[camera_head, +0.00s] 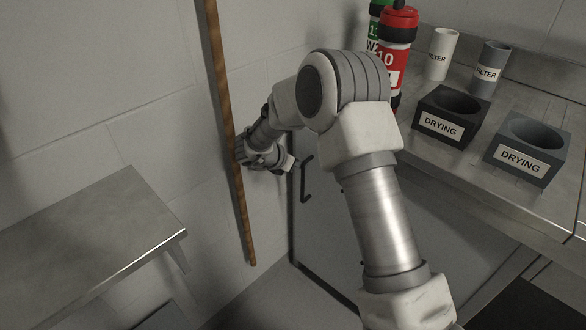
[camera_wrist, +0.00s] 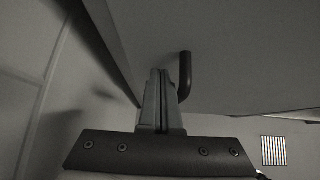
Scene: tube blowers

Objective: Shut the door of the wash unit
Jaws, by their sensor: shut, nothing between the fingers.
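The grey door (camera_head: 345,225) stands below the steel counter, with a dark bar handle (camera_head: 305,180) near its left edge. In the wrist view the door panel (camera_wrist: 235,60) fills the upper right, and the handle (camera_wrist: 185,75) is just right of my fingers. My gripper (camera_head: 290,164) is shut and empty at the upper left part of the door, left of the handle. It also shows in the wrist view (camera_wrist: 158,75), with its fingertips close to the panel; I cannot tell whether they touch. How far the door stands open is unclear, as my arm hides part of it.
A brown pole (camera_head: 228,130) runs upright just left of my gripper. A steel table (camera_head: 90,235) is at the left. The counter (camera_head: 480,175) holds two drying blocks (camera_head: 450,115), filter tubes (camera_head: 441,55) and red and green bottles (camera_head: 394,60).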

